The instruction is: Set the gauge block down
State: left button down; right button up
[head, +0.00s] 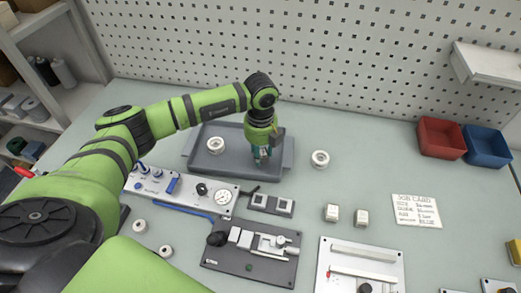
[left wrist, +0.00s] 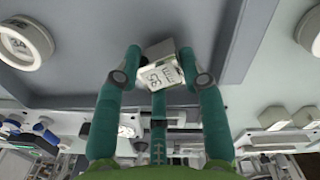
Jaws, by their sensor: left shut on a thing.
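My left gripper (head: 262,158) reaches down over the grey tray (head: 205,168) at the middle back of the table. In the left wrist view its teal fingers (left wrist: 163,85) are shut on the gauge block (left wrist: 165,74), a small pale metal block with dark markings on its face. The block sits tilted between the fingertips, over the grey tray surface. In the head view the fingers mostly hide the block, and I cannot tell whether it touches the tray. My right gripper is not in view.
A white ring (head: 216,145) is in the tray, left of the gripper; another white ring (head: 320,158) stands right of the tray. A dark two-slot holder (head: 270,205), a vise fixture (head: 252,252) and two small blocks (head: 346,215) are in front. Red bin (head: 441,138) and blue bin (head: 486,146) stand back right.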

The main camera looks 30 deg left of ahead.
aim_at(261, 153)
pick_arm(q)
jog(key=shift+f, duration=0.55)
jog(key=c, duration=0.7)
grip_release()
jog(key=shift+f, duration=0.15)
jog(key=shift+c, duration=0.2)
notch_tip(261, 153, up, 12)
jog(key=b, duration=0.3)
jog(key=shift+r+b, duration=0.2)
jog(key=shift+b, duration=0.15)
